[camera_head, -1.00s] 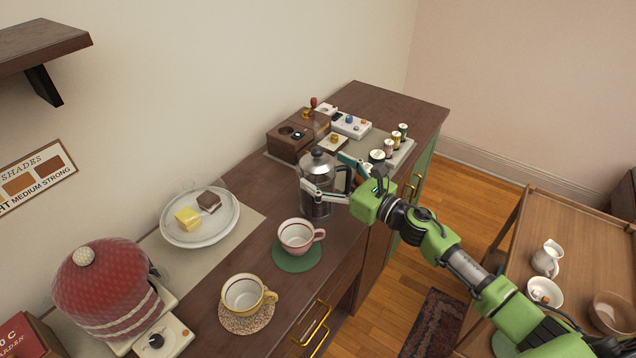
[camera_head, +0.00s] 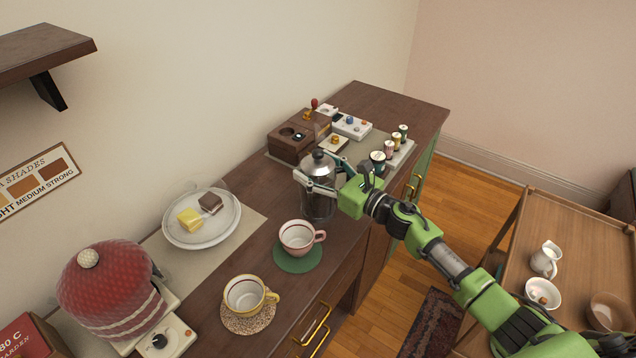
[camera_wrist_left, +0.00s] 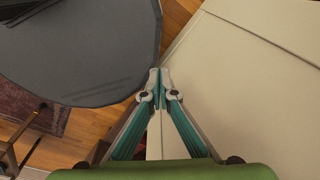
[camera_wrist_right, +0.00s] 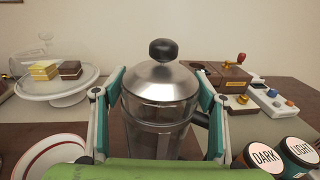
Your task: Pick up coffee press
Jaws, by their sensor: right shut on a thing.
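The coffee press (camera_head: 318,201) is a glass jug with a metal lid and a black knob. It stands upright on the dark wooden counter (camera_head: 258,183), behind the pink-rimmed cup. My right gripper (camera_head: 316,184) is shut on it, with a finger on each side; the right wrist view shows the press (camera_wrist_right: 160,98) filling the middle between the fingers. The black handle is partly hidden behind the right finger there. My left gripper (camera_wrist_left: 160,88) shows only in the left wrist view, its fingertips together with nothing between them.
A pink-rimmed cup (camera_head: 297,237) on a green coaster and a yellow-rimmed cup (camera_head: 244,294) stand nearby. A plate of cakes (camera_head: 230,226) is to the left. A wooden grinder box (camera_head: 289,142) and several small jars (camera_head: 391,148) are behind and to the right of the press.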

